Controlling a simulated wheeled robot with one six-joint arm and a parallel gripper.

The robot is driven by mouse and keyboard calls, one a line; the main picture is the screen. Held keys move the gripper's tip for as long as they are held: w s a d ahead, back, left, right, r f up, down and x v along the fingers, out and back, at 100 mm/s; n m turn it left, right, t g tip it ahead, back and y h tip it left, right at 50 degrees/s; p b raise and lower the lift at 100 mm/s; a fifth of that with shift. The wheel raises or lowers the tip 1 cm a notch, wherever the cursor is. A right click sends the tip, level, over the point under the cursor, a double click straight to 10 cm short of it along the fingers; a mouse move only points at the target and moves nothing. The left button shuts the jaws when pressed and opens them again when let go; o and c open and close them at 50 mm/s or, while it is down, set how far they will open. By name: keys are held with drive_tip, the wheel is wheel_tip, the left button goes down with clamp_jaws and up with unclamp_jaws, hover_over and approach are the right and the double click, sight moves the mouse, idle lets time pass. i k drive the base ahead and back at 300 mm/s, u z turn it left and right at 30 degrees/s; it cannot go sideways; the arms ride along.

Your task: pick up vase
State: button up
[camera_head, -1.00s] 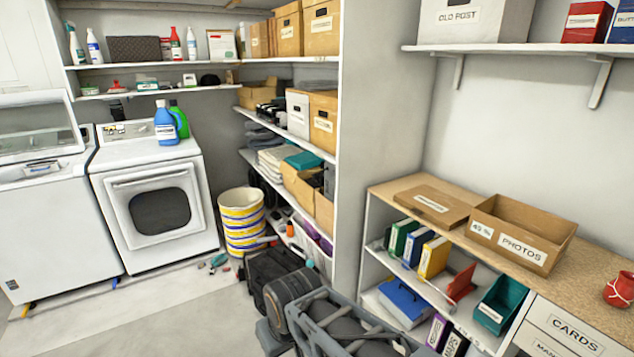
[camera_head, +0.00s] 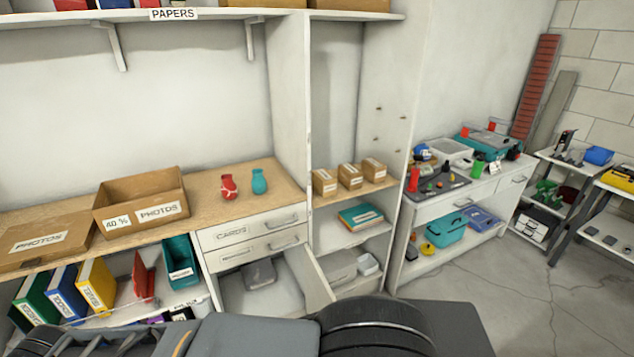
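Two small vases stand upright side by side on the wooden counter (camera_head: 215,222). The left one is a red vase (camera_head: 228,187) with pale marks. The right one is a teal vase (camera_head: 259,181). They stand close to each other, to the right of an open cardboard box. My gripper is not in this view, so its state and its distance from the vases cannot be seen.
The open PHOTOS box (camera_head: 143,201) and a flat PHOTOS box (camera_head: 45,243) lie left of the vases. A wall shelf (camera_head: 60,20) hangs above. A cabinet door (camera_head: 307,278) stands open below. Bare concrete floor (camera_head: 520,300) shows at the right.

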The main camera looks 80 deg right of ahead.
sight(259, 184)
drive_tip(key=z, duration=1.8)
drive_tip(key=i, duration=1)
